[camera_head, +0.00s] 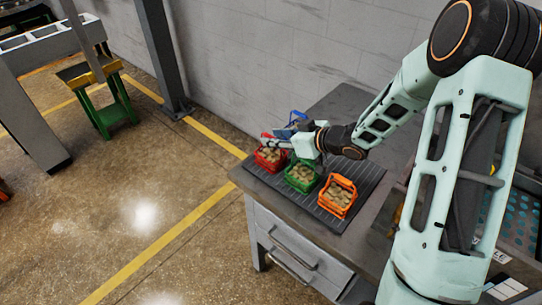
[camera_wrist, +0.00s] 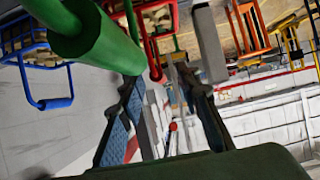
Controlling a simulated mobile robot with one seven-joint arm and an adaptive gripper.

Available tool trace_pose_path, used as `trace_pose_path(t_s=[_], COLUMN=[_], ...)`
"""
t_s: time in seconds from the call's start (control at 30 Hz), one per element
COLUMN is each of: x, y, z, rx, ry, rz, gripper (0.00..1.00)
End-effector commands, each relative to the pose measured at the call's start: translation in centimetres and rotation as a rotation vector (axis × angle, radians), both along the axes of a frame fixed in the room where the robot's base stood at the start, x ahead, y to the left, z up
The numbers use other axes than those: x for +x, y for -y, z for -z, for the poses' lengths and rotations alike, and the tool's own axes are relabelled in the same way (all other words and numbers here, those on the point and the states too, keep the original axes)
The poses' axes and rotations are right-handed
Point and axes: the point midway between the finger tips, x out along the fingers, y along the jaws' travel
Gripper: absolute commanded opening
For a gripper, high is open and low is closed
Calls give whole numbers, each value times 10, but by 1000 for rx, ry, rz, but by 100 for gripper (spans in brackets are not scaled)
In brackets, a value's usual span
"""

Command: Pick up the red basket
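The red basket (camera_head: 268,160) stands at the left end of the dark ribbed mat on the grey bench, with light pieces inside. My gripper (camera_head: 275,143) is just above it, at its raised handle, and hides part of it. In the wrist view, the two fingers of my gripper (camera_wrist: 160,95) are spread apart. The red handle (camera_wrist: 157,72) shows near and between the fingertips; I cannot tell whether it touches them. Nothing is visibly clamped.
The green basket (camera_head: 301,177) and orange basket (camera_head: 337,196) stand to the right on the mat (camera_head: 322,214). A blue basket (camera_head: 298,116) is partly hidden behind my gripper. A green bar (camera_wrist: 95,38) looms close in the wrist view. The wall (camera_head: 230,60) is behind.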

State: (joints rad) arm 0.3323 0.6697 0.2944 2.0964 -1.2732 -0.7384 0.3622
Motion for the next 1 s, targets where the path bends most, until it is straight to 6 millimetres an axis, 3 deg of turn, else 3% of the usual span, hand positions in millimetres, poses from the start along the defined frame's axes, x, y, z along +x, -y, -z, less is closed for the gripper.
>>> trace_pose_path(t_s=[0.17, 0.4, 0.7, 1.0], x=[10, 11, 11, 11], y=[-12, -13, -12, -12], z=[8, 9, 9, 8], rx=[1, 0, 0, 0], ry=[1, 1, 1, 0], rz=[0, 1, 1, 1], gripper=[31, 31, 0, 0])
